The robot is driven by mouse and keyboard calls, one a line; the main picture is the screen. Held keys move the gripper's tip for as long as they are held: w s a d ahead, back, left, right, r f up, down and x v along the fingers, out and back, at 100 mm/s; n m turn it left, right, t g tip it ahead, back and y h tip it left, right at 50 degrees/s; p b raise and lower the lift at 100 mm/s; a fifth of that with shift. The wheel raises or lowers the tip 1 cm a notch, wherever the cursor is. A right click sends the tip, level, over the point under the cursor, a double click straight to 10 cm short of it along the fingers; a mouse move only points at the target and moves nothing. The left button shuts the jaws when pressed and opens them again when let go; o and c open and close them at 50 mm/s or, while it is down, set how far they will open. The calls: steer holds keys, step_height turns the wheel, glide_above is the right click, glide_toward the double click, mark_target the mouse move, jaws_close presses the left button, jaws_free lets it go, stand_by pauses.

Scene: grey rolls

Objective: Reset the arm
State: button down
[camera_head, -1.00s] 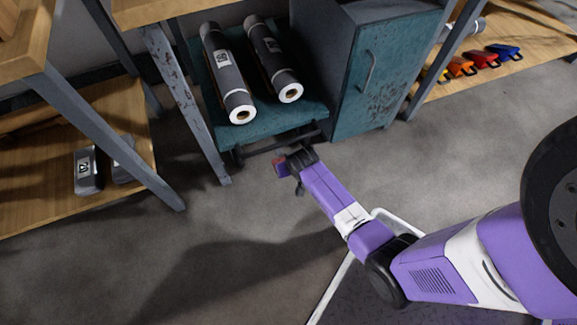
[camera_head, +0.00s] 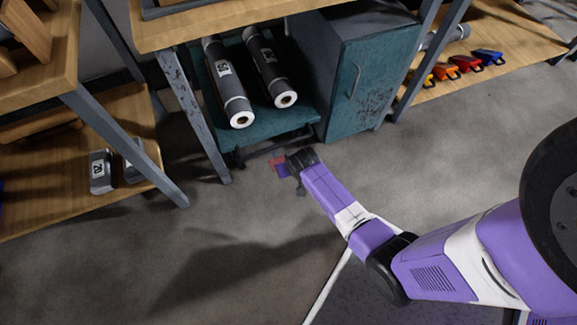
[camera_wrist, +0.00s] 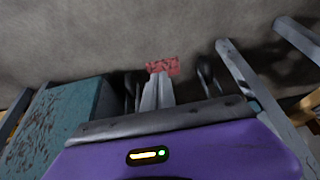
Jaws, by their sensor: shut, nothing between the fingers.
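My gripper (camera_head: 279,165) shows at the end of my purple arm in the head view, low in front of the teal cart and above the grey floor. In the wrist view my gripper (camera_wrist: 161,72) shows its fingers close together, with a reddish patch at their tips. It is shut and holds nothing. Its fingertips are small and partly unclear in the head view.
Two grey rolls (camera_head: 231,88) (camera_head: 272,72) lie on the teal cart shelf (camera_head: 263,128). A teal cabinet (camera_head: 362,85) stands beside them. Wooden shelves (camera_head: 130,205) with metal legs stand at left. Colored items (camera_head: 466,64) lie on the right shelf. The floor at lower left is clear.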

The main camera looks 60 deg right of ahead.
stand_by(0.4)
steer(key=w+a+r+n+t+h, duration=0.1)
steer(key=w+r+t, duration=0.15)
steer(key=r, duration=0.35)
steer(key=w+a+r+t+h, duration=0.1)
steer(key=w+r+t, duration=0.15)
steer(key=r, duration=0.45)
steer(key=s+a+r+n+t+y, duration=0.3)
steer(key=s+a+r, duration=0.6)
steer(key=s+r, duration=0.45)
steer(key=s+a+r+n+t+y, duration=0.2)
steer(key=s+a+r+n, duration=0.1)
steer(key=s+a+r, duration=0.8)
step_height(320, 180, up, 24)
steer(key=s+d+p, duration=0.2)
steer(key=p, duration=2)
steer(key=shift+s+d+f, duration=0.2)
steer(key=shift+s, duration=0.2)
